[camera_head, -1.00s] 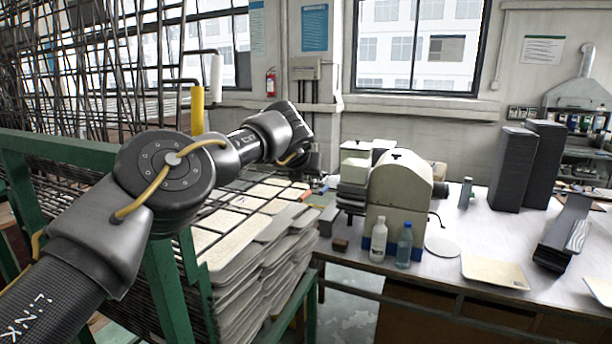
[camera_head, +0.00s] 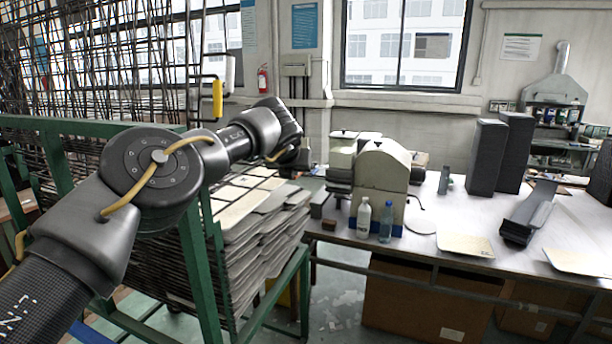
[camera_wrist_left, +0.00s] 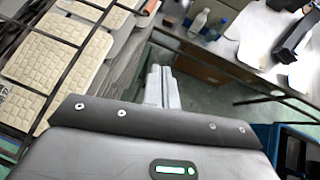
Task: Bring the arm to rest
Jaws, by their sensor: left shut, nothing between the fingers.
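My left arm reaches in from the left in the head view, over the green-framed rack (camera_head: 190,290). Its wrist end is beside the rack's far right corner, and the fingers are hard to make out there. In the left wrist view my left gripper (camera_wrist_left: 162,88) is shut and empty, its two grey fingers side by side above the floor gap between rack and table. Tray panels (camera_head: 265,235) lie stacked in the rack, and pale textured panels (camera_wrist_left: 50,55) show close by in the wrist view. My right gripper is not in view.
A worktable (camera_head: 465,205) stands to the right, with a cream machine (camera_head: 382,170), a white bottle (camera_head: 364,217), a blue bottle (camera_head: 386,222) and dark upright stacks (camera_head: 487,158). A tall wire rack stands at the left. A blue crate (camera_wrist_left: 268,140) is low at the right of the wrist view.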

